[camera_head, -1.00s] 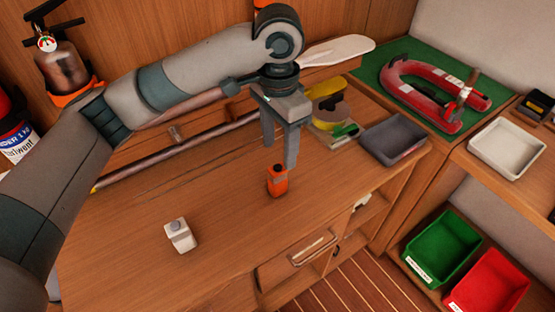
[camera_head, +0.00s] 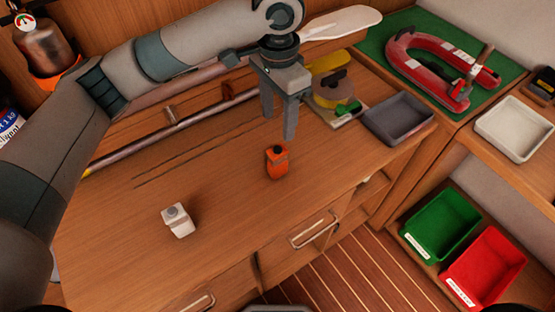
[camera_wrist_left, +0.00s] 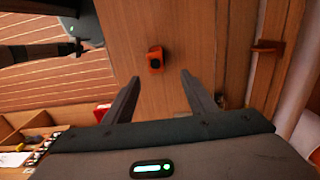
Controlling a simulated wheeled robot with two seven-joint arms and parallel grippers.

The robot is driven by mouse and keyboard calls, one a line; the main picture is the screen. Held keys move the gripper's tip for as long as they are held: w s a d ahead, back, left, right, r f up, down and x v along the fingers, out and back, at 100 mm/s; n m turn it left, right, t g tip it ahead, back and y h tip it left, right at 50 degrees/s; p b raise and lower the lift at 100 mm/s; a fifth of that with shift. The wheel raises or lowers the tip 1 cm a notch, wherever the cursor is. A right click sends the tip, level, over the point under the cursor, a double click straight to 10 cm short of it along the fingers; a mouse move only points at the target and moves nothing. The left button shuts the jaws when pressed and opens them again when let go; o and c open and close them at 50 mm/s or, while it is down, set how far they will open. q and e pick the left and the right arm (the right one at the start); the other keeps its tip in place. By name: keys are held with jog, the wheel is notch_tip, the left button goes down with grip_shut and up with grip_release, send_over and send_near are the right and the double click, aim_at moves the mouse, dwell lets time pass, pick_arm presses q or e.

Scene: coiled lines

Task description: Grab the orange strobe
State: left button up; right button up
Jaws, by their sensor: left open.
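The orange strobe (camera_head: 277,163) stands upright on the wooden worktop, a small block with a dark top. My left gripper (camera_head: 278,127) hangs fingers down above and slightly behind it in the head view, open and empty, apart from the strobe. In the left wrist view the strobe (camera_wrist_left: 155,62) shows just beyond the tips of the open left gripper (camera_wrist_left: 160,76), roughly between the two fingers.
A small white bottle-like block (camera_head: 178,221) stands on the worktop to the left. A grey tray (camera_head: 399,120), a yellow tool (camera_head: 330,92) and a long pole (camera_head: 170,126) lie farther back. Green (camera_head: 440,228) and red (camera_head: 485,268) bins are at lower right. The worktop around the strobe is clear.

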aim_at(278, 146)
pick_arm(q)
notch_tip(278, 146, down, 10)
jog(key=shift+r+p, duration=0.2)
jog(key=shift+p, duration=1)
jog(key=shift+f, duration=0.6)
jog(key=shift+s+f, duration=0.1)
jog(key=shift+s+f+p, duration=0.1)
jog(key=shift+f+p, duration=0.2)
jog(key=shift+p, duration=0.1)
jog(key=f, duration=0.1)
jog(key=f+p, duration=0.1)
jog(key=f, duration=0.1)
jog(key=shift+s+a, duration=0.15)
jog(key=shift+s, duration=0.15)
jog(key=shift+f+p, duration=0.3)
jog(key=shift+f, duration=0.4)
jog(key=shift+c, duration=0.7)
